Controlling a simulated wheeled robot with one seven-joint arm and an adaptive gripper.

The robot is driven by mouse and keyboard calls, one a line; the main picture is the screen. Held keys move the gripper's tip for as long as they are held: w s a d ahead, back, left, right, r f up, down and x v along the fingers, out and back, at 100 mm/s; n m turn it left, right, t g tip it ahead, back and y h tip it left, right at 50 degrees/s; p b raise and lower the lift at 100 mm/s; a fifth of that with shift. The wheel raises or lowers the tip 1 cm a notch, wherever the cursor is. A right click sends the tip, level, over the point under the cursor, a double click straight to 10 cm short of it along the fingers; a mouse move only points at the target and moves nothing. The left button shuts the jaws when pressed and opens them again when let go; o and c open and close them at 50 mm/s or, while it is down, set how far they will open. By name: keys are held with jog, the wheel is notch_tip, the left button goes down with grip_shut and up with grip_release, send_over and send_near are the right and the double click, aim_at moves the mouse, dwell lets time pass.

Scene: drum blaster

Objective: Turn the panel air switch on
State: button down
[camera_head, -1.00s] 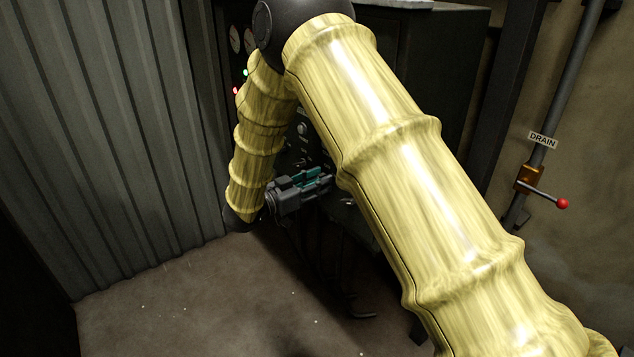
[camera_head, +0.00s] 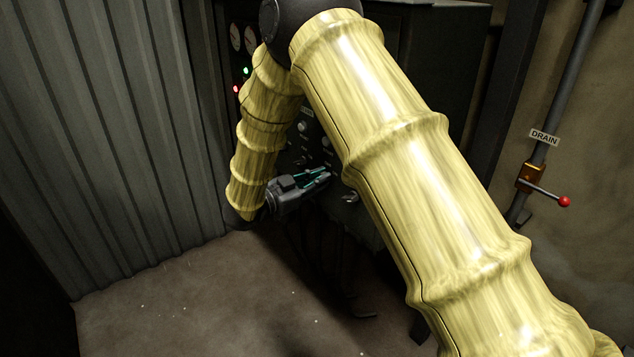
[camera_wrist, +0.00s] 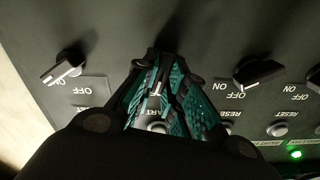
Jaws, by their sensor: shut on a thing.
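My gripper (camera_head: 322,176) is at the lower part of the dark control panel (camera_head: 308,140). In the wrist view its teal-padded fingers (camera_wrist: 166,68) are drawn together at the panel, shut on a dark switch knob that is mostly hidden between the tips. The labels show upside down there. The label beneath the fingers is partly covered, so I cannot read the switch's name. A separate rotary switch (camera_wrist: 64,68) with a pale-edged handle is at the left, beside an OFF label. Another black rotary switch (camera_wrist: 258,72) is at the right, between OFF and ON labels.
Reset buttons (camera_wrist: 277,129) and a green light (camera_wrist: 296,154) are near the wrist view's right edge. In the head view, gauges (camera_head: 236,38) are above my gripper, a corrugated wall (camera_head: 110,120) is left, and a red-tipped drain lever (camera_head: 548,193) is right.

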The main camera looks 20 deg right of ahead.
jog(key=shift+s+d+f+m+b, duration=0.1)
jog(key=shift+m+b, duration=1.1)
jog(key=shift+m, duration=1)
jog(key=shift+s+d+f+m+b, duration=0.1)
jog(key=shift+m+b, duration=1.05)
jog(key=shift+m, duration=1.05)
jog(key=shift+r, duration=0.1)
jog(key=c, duration=1.5)
grip_release()
jog(key=shift+a, duration=0.15)
jog(key=v, duration=1.1)
jog(key=shift+s+a, duration=0.1)
jog(key=shift+a, duration=0.3)
